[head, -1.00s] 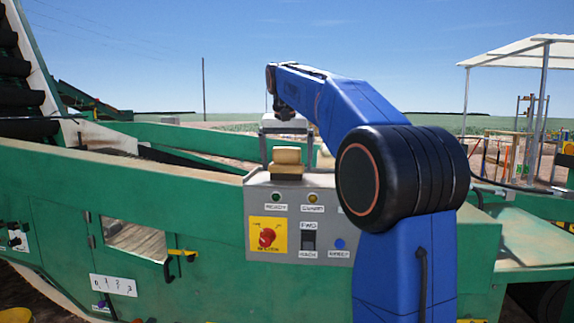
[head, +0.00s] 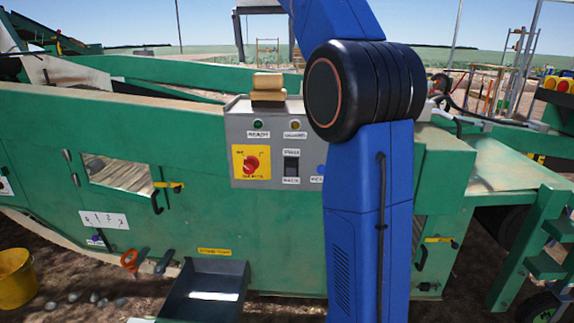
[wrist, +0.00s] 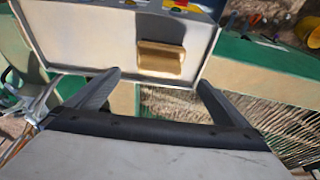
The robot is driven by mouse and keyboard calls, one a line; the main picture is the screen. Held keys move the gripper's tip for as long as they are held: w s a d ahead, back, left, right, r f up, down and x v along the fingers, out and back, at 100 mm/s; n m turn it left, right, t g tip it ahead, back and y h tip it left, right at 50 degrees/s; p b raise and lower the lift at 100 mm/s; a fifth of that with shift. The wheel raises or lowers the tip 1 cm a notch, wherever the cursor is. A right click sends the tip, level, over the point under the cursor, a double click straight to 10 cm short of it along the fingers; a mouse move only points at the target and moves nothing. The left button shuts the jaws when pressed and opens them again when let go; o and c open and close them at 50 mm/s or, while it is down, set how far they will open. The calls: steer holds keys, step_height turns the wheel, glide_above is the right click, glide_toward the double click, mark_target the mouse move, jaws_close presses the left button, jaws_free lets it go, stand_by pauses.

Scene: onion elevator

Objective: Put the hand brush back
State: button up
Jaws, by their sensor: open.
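A tan, two-layered block (head: 268,88), which looks like the hand brush, rests on top of the grey control box (head: 237,150). In the wrist view the tan block (wrist: 161,58) lies on the bare grey box top (wrist: 95,40), near its lower edge. My gripper (wrist: 159,78) is open and empty. Its two fingers point toward the box, with the block ahead of and between the fingertips, not touched as far as I can see. In the head view my gripper is out of the picture above.
The long green machine (head: 90,140) spans the scene. A window opening (head: 120,172), an orange ring handle (head: 129,260) and a dark chute (head: 205,288) are on its side. A yellow bucket (head: 15,278) stands on the ground at left. My blue arm hides part of the box's right side.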

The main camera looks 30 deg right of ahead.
steer(key=s+a+f+n, duration=0.2)
steer(key=s+a+f, duration=0.2)
steer(key=s+f, duration=0.7)
steer(key=s+a+f+n+t+y, duration=0.1)
steer(key=s+a+f+n, duration=0.2)
steer(key=s+f, duration=0.9)
steer(key=s+a+f+n+t+y, duration=0.1)
steer(key=s+a+f, duration=0.5)
steer(key=s+f, duration=0.6)
step_height(320, 180, down, 9)
steer(key=shift+a+f+n, duration=0.1)
steer(key=shift+a+n, duration=0.3)
steer(key=shift+n, duration=0.3)
